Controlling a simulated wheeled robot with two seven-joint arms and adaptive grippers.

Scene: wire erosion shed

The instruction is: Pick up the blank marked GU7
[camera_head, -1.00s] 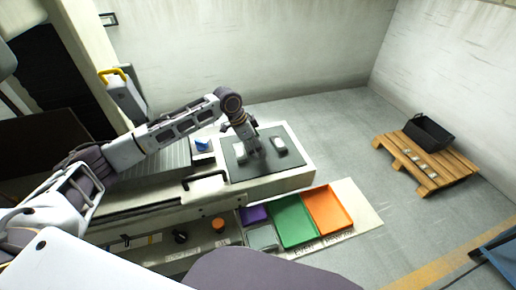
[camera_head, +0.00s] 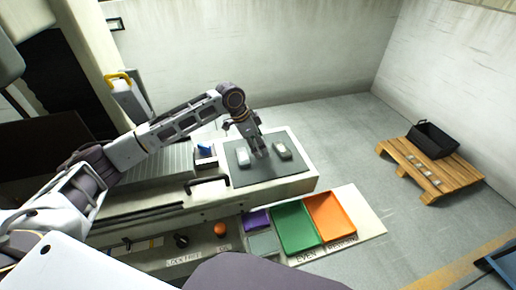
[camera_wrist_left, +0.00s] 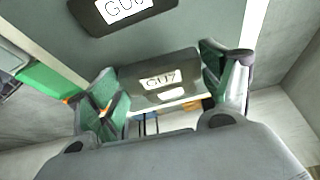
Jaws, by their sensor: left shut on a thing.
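The blank marked GU7 (camera_wrist_left: 160,78) is dark grey with a white label, and in the left wrist view it sits between the two green-padded fingers of my left gripper (camera_wrist_left: 165,90). The fingers are shut on its sides. In the head view my left gripper (camera_head: 261,153) points down over the dark mat (camera_head: 262,174), and it hides the GU7 blank. A blank (camera_head: 243,157) lies left of the gripper and another blank (camera_head: 282,151) lies right of it. One other blank (camera_wrist_left: 120,12) shows in the left wrist view, its label cut off after GU. My right gripper is out of view.
In front of the bench are a purple tray (camera_head: 255,219), a grey tray (camera_head: 263,244), a green tray (camera_head: 295,228) and an orange tray (camera_head: 330,217). A pallet (camera_head: 452,168) with a black bin (camera_head: 432,139) stands at the right. A blue object (camera_head: 205,149) is left of the mat.

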